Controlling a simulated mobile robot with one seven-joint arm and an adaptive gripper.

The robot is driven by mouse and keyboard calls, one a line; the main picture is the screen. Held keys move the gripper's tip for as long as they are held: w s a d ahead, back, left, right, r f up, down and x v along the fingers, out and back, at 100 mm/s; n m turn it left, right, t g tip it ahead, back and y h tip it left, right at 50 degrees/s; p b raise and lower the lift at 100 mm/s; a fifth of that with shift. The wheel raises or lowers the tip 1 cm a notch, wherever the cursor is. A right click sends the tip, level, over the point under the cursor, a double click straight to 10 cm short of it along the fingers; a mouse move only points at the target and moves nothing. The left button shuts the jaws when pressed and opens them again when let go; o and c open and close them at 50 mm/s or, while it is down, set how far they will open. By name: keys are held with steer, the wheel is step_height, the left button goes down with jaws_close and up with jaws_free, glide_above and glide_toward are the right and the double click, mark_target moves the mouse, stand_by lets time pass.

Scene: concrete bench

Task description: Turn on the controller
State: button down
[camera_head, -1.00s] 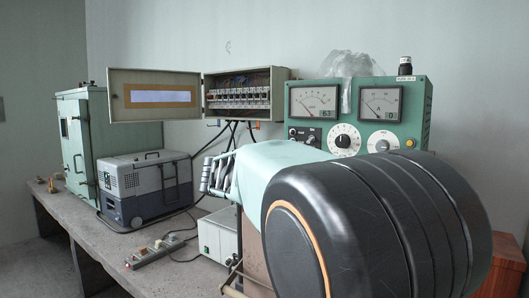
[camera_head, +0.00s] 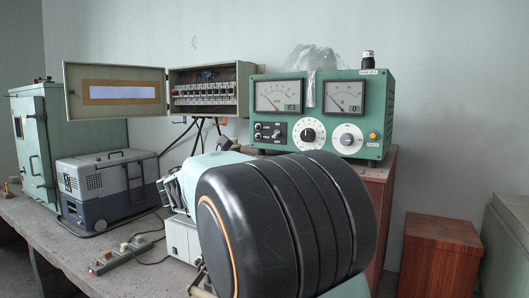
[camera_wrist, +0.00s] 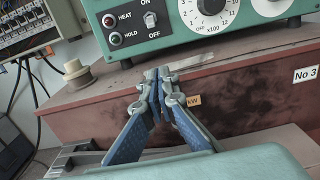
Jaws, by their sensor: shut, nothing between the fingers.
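The controller is a green box (camera_head: 330,141) with two meters, dials and a yellow button (camera_head: 373,135), on a reddish-brown block. In the wrist view the lower part of the controller (camera_wrist: 175,44) shows along the top. Its ON/OFF switch (camera_wrist: 150,20) sits between the HEAT and HOLD lamps (camera_wrist: 115,28) and a white dial (camera_wrist: 209,8). I cannot tell the switch's position. My gripper (camera_wrist: 158,73) is shut and empty, its blue fingertips in front of the block, below the switch and apart from it. In the head view my arm hides part of the bench.
An open fuse box (camera_head: 209,92) is on the wall behind. A grey cooler (camera_head: 108,187) and a green cabinet (camera_head: 38,145) stand at left. A power strip (camera_head: 122,257) and a small white box (camera_head: 181,238) lie on the bench. A wooden box (camera_head: 440,255) stands at right.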

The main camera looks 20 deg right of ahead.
mark_target(276, 135)
steer(key=p+x, duration=0.1)
steer(key=x, duration=0.7)
steer(key=shift+w+d, duration=0.15)
steer(key=shift+d, duration=0.1)
step_height(276, 135, up, 3)
steer(key=shift+f+p, duration=0.1)
steer(key=shift+p, duration=0.6)
steer(key=shift+a+r, duration=0.2)
steer(key=shift+r, duration=0.2)
steer(key=shift+s+r+y+p, duration=0.2)
steer(key=shift+r+y+p, duration=0.1)
steer(key=shift+p, duration=0.65)
